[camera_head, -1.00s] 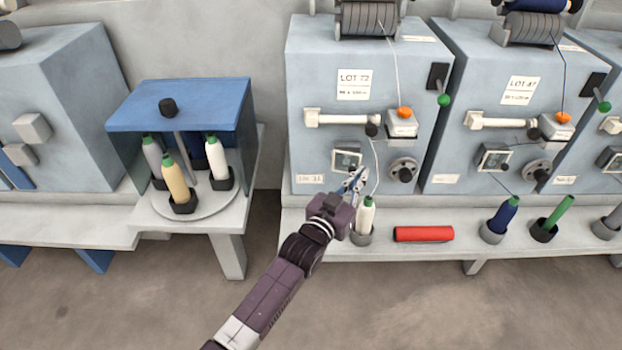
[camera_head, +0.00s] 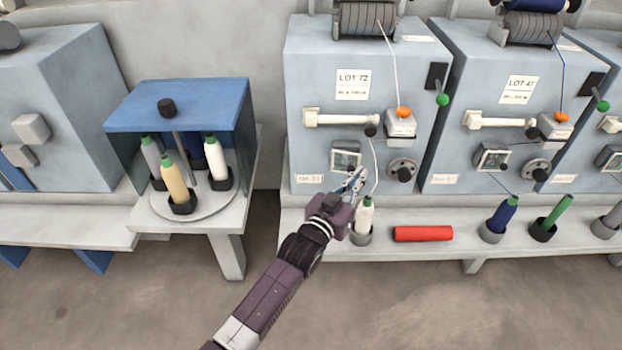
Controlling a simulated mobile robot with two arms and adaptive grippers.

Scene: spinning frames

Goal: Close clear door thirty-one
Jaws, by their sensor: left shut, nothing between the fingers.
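The grey machine marked LOT 72 (camera_head: 300,90) stands in the middle; a small label (camera_head: 309,179) at its lower left seems to read 31, but is blurred. On its front is a small framed dark window (camera_head: 345,160). I cannot make out for certain which part is the clear door, or whether it stands open. My left gripper (camera_head: 356,178) is shut and empty, just below the window in the picture and in front of the machine's lower face; I cannot tell whether it touches. My right gripper is not in view.
A white bobbin (camera_head: 365,214) stands in a cup close to my left gripper. A red cylinder (camera_head: 423,234) lies on the ledge (camera_head: 440,216). A similar machine (camera_head: 495,110) stands to the right. A blue-roofed carousel (camera_head: 180,107) with several bobbins stands left.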

